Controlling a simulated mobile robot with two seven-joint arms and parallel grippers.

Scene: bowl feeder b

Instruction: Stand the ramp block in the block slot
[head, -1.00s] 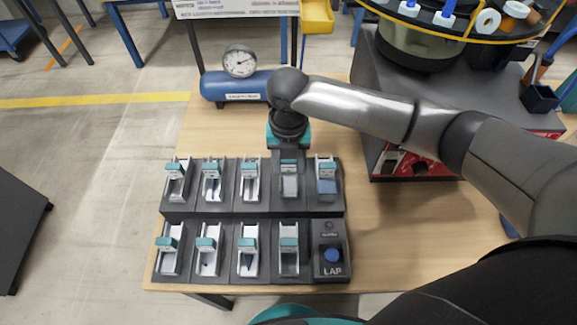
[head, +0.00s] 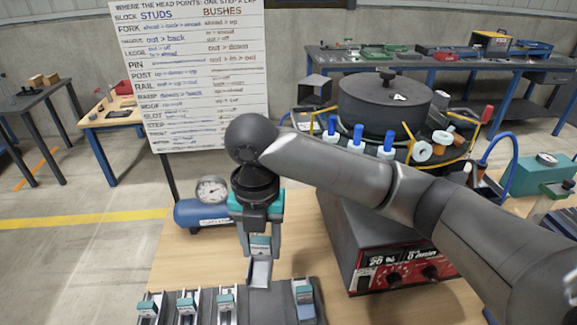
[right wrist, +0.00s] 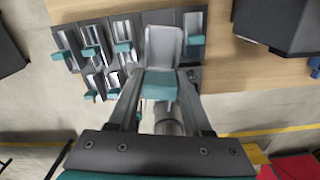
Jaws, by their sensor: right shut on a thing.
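My right gripper (head: 262,228) is shut on a light grey, channel-shaped piece with a teal grip (head: 259,272), which I take for the ramp block. It hangs over the back row of the dark rack (head: 262,309). In the right wrist view the grey channel and teal grip (right wrist: 158,84) sit between the two fingers (right wrist: 160,105). The rack place under it looks bare and dark, between similar teal-gripped pieces (head: 227,304) and one to the right (head: 304,299). I cannot pick out the block slot. My left gripper is not in view.
The bowl feeder (head: 385,108) stands behind on a dark cabinet with a red control panel (head: 405,272). Blue and white posts (head: 357,138) and a yellow rail edge its front. A blue tank with a gauge (head: 212,190) and a written board (head: 205,80) are at left.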

